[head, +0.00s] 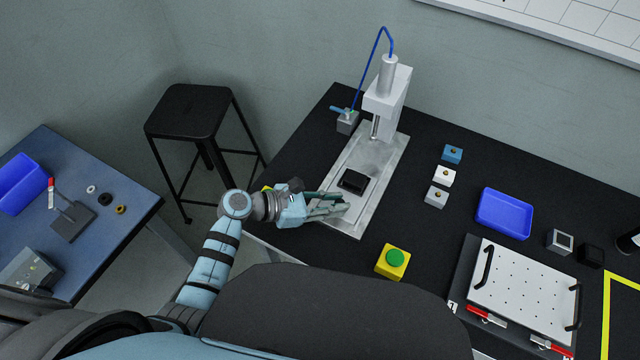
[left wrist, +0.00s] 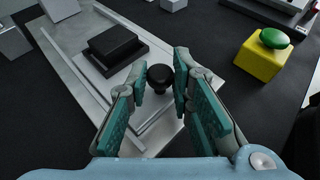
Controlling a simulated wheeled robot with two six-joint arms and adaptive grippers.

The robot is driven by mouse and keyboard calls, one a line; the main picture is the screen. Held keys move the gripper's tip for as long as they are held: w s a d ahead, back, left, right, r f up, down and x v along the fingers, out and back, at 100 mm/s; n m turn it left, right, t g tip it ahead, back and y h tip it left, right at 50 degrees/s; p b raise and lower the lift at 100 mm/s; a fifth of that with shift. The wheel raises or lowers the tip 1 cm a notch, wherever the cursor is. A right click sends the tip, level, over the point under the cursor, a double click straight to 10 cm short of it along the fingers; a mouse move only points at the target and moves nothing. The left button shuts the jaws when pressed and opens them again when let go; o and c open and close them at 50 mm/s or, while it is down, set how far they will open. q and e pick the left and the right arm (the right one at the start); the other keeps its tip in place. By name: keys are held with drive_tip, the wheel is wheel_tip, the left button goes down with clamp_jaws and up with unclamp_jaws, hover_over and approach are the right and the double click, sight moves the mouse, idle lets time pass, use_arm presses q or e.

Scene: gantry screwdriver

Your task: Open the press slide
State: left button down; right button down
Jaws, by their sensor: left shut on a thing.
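The press (head: 388,95) stands on a silver base plate (head: 374,155) at the back of the black bench. A round black knob (left wrist: 160,78) is at the front, between the fingertips of my left gripper (head: 341,203). The gripper is shut on this knob, low over the front end of the plate. In the head view the fingers hide the knob. My right gripper is not in view.
A yellow box with a green button (head: 393,262) stands right of the plate's front end. Blue, white and grey blocks (head: 444,174) stand right of the press, with a blue tray (head: 503,213) beyond. A white perforated plate with handles (head: 526,291) lies at lower right.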

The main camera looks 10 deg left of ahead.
use_arm(q)
drive_tip(key=c, duration=1.5)
unclamp_jaws()
drive_tip(key=shift+o, duration=0.2)
drive_tip(key=v, duration=1.2)
